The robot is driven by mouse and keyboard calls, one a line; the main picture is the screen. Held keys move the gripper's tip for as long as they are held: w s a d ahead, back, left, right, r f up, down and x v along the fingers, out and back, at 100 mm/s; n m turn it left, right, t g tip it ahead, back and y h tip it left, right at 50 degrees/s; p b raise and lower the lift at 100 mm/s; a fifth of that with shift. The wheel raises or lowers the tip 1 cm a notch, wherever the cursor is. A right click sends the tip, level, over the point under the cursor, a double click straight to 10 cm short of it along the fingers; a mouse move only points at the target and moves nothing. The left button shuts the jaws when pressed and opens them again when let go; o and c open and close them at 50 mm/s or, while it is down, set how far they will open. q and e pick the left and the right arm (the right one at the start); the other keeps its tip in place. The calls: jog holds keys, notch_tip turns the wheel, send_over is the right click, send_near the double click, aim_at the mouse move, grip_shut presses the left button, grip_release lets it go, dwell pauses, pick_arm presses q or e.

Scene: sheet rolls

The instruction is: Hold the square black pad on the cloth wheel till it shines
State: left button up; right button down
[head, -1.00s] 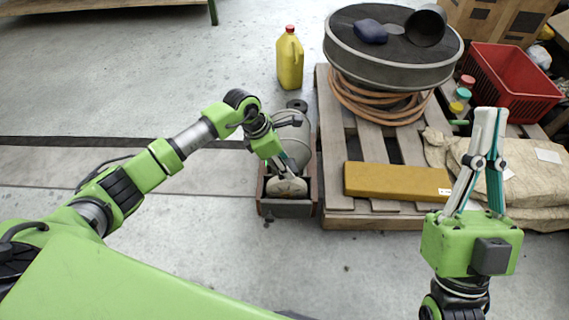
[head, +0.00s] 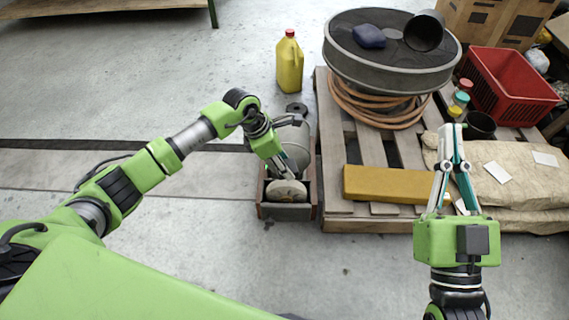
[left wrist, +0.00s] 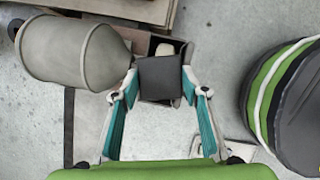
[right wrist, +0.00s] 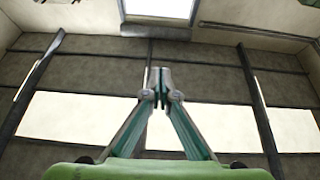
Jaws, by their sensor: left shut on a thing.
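The square black pad (left wrist: 160,80) is between the fingertips of my left gripper (left wrist: 158,88), which is shut on it. In the head view my left gripper (head: 282,168) points down at the pale cloth wheel (head: 287,191) in a box on the floor. The pad is hidden there by the gripper. In the left wrist view a pale bit of the wheel (left wrist: 167,49) shows just behind the pad; I cannot tell whether they touch. My right gripper (head: 450,130) is raised and empty, its fingertips together, as the right wrist view (right wrist: 157,78) also shows.
The grey motor housing (left wrist: 75,52) stands beside the wheel. A wooden pallet (head: 345,207) right of the box bears a yellow bar (head: 395,184), a hose coil (head: 375,105), a round drum (head: 390,62) and sacks (head: 520,185). A yellow jug (head: 289,62) stands behind. The floor in front is clear.

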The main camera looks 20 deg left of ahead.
aim_at(291, 165)
pick_arm(q)
jog(key=shift+r, duration=0.45)
jog(key=shift+r+p, duration=0.45)
jog(key=shift+p, duration=0.15)
jog(key=shift+r, duration=0.35)
jog(key=shift+r+p, duration=0.3)
jog(key=shift+p, duration=0.15)
pick_arm(e)
notch_tip(291, 165, down, 11)
jog(key=w+g+h, duration=0.2)
jog(key=g, duration=0.4)
jog(key=shift+d, duration=0.45)
jog(key=shift+w+f, duration=0.1)
